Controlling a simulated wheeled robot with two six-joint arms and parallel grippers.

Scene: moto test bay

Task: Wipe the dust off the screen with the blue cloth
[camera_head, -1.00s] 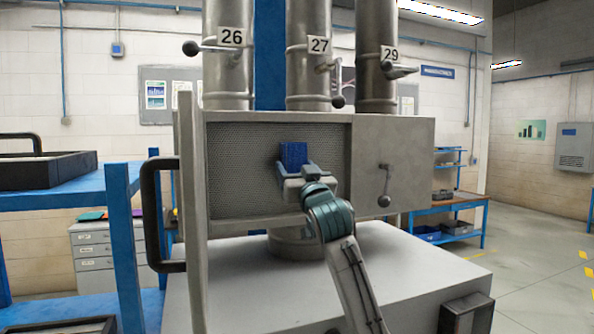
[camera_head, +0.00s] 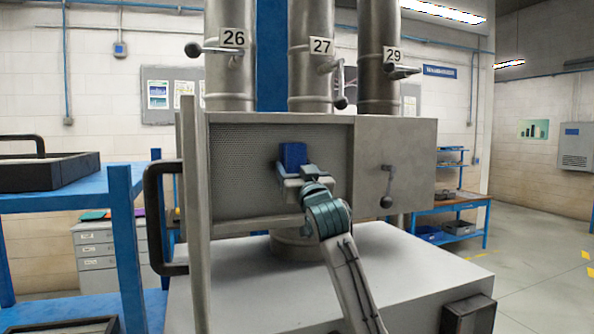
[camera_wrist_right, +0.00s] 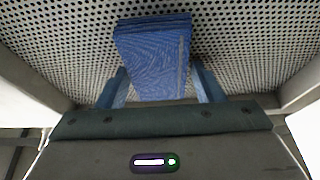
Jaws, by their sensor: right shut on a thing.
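The screen (camera_head: 240,170) is a grey perforated metal panel set in the front of a grey housing below the steel pipes. It also fills the upper part of the right wrist view (camera_wrist_right: 60,50). My right gripper (camera_head: 291,172) is shut on the folded blue cloth (camera_head: 293,155) in front of the screen, right of its middle. In the right wrist view the cloth (camera_wrist_right: 155,55) sits between the two fingers and is up against or very close to the mesh; I cannot tell whether it touches. No distinct dust patch can be made out. My left gripper is not in view.
An open hinged door (camera_head: 194,200) with a black handle (camera_head: 155,215) stands at the screen's left edge. A lever (camera_head: 387,185) hangs on the housing at the right. A blue rack (camera_head: 100,190) with a black tray (camera_head: 45,172) stands at left.

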